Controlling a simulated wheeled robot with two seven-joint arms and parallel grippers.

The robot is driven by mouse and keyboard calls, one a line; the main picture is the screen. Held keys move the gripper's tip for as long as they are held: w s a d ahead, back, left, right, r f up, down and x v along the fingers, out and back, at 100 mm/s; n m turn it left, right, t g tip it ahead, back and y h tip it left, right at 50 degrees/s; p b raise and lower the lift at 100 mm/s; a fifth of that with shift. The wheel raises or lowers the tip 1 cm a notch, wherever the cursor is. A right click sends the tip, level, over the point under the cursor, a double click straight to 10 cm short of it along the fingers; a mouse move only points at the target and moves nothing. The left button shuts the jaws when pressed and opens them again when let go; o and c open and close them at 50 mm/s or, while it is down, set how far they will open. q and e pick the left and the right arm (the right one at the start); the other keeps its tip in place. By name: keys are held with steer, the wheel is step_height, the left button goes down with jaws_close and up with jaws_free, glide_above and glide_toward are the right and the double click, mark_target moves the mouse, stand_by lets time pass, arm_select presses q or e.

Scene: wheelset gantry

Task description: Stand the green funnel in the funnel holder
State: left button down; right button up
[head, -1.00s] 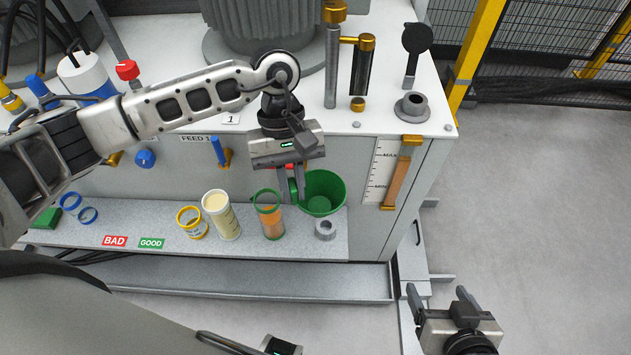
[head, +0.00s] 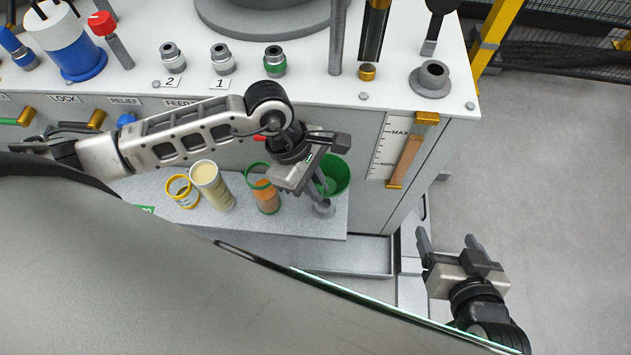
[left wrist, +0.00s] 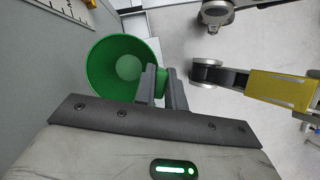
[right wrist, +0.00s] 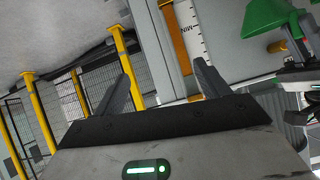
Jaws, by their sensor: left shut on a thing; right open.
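The green funnel (head: 336,176) has its wide mouth up, over the right end of the shelf. My left gripper (head: 321,189) is shut on its near edge. In the left wrist view the funnel (left wrist: 108,68) shows its inside, just left of the shut fingers (left wrist: 162,84). The right wrist view shows part of the funnel (right wrist: 268,17) at the top right. A small grey ring, seemingly the funnel holder (head: 324,209), sits on the shelf just below the left gripper, which partly hides it. My right gripper (head: 449,246) is open and empty, off to the right.
On the shelf (head: 285,222), left of the gripper, stand a green-rimmed orange container (head: 267,200), a cream-filled cup (head: 211,186) and a yellow-rimmed jar (head: 182,191). A grey flanged port (head: 432,78) is on the cabinet top. Floor at the right is clear.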

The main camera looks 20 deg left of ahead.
arm_select(q)
step_height(320, 180, down, 2)
steer(key=shift+f+b, duration=0.25)
steer(key=shift+b, duration=0.7)
step_height(320, 180, down, 3)
steer(key=shift+r+b, duration=0.2)
steer(key=shift+b, duration=1.05)
step_height(320, 180, down, 3)
steer(key=b, duration=0.3)
steer(key=shift+f, duration=0.1)
arm_select(e)
steer(key=f, duration=0.1)
steer(key=f+t, duration=0.1)
steer(key=shift+w+a+f, duration=0.15)
steer(key=shift+a+f, duration=0.1)
steer(key=shift+f, duration=0.1)
steer(key=shift+r, duration=0.1)
arm_select(q)
steer(key=c, duration=1.4)
jaws_free()
steer(key=p+v, duration=0.1)
steer(key=v, duration=1.5)
steer(key=shift+w, duration=0.1)
arm_select(e)
steer(key=shift+r, duration=0.15)
